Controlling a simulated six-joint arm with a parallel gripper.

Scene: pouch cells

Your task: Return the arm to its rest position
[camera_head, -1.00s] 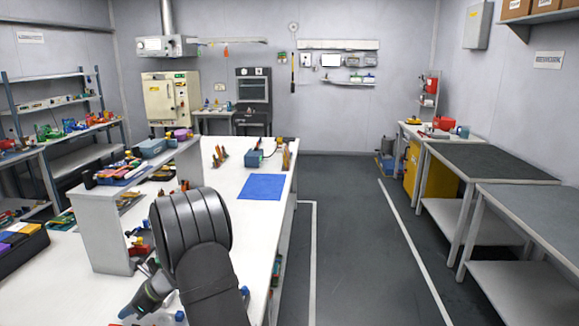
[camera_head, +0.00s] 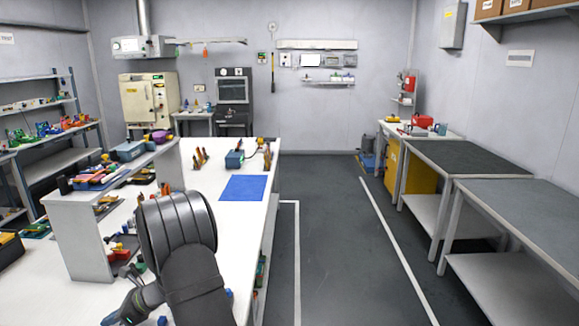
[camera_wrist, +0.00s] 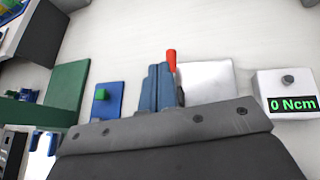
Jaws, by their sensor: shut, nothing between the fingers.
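My arm, dark and bulky, is folded over the front of the white workbench (camera_head: 205,300) in the head view. My gripper (camera_head: 112,318) is low at the left there, close to the bottom edge, and small. In the wrist view, my gripper (camera_wrist: 158,75) has its blue-grey fingers together, with nothing between them. A red-handled tool (camera_wrist: 171,60) shows just beyond the fingertips. The fingers hide part of the bench, and whether they touch it I cannot tell.
A white shelf stand (camera_head: 84,245) rises left of my arm. A blue mat (camera_head: 243,188) lies beyond it. The wrist view shows a torque display (camera_wrist: 290,95), a white plate (camera_wrist: 207,80), a blue plate (camera_wrist: 110,97) and a green board (camera_wrist: 67,85). The floor aisle (camera_head: 330,240) is clear.

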